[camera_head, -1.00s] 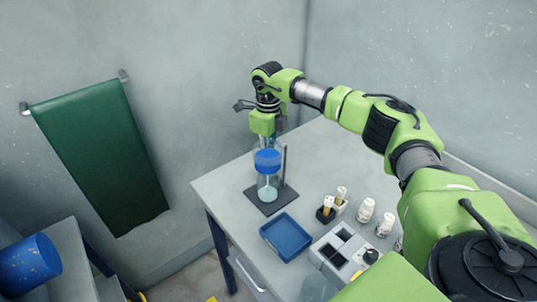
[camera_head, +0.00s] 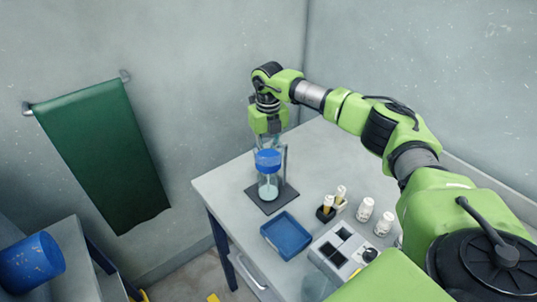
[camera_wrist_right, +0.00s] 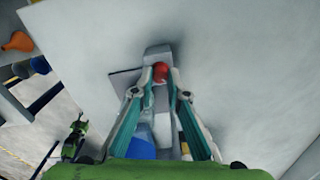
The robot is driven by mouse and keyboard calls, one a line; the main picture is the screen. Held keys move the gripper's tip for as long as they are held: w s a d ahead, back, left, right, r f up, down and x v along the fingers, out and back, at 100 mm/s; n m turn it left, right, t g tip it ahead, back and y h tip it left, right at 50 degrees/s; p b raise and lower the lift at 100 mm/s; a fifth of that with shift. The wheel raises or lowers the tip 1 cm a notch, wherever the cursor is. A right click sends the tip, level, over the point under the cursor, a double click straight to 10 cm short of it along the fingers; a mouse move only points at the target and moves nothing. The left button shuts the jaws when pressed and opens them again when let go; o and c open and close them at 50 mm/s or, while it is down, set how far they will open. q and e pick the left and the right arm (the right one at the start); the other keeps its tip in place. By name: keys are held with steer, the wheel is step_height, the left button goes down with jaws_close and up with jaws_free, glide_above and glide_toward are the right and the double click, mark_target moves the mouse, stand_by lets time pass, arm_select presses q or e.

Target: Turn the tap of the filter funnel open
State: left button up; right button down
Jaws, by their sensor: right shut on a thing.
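The filter funnel stand has a dark base plate (camera_head: 285,199) on the table. On it stands a clear vessel (camera_head: 268,190) with pale contents and a blue top (camera_head: 267,160). The blue part also shows in the right wrist view (camera_wrist_right: 141,147). My right gripper (camera_head: 269,136) is above and behind the blue top and hides much of the upper funnel. In the right wrist view, its teal-padded fingers (camera_wrist_right: 160,77) meet at a small red knob (camera_wrist_right: 160,70), seemingly the tap, and are shut on it. My left gripper does not show clearly.
A blue tray (camera_head: 286,236), a small dark rack with vials (camera_head: 326,213), white bottles (camera_head: 365,209) and a grey block with square wells (camera_head: 337,252) stand nearer on the table. A green cloth (camera_head: 100,155) hangs on the wall. The table's back right is clear.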

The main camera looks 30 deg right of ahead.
steer(key=shift+w+r, duration=0.2)
steer(key=shift+r, duration=0.05)
steer(key=c, duration=2)
jaws_free()
steer(key=shift+f, duration=0.1)
steer(key=shift+s, duration=0.1)
step_height(320, 180, up, 12)
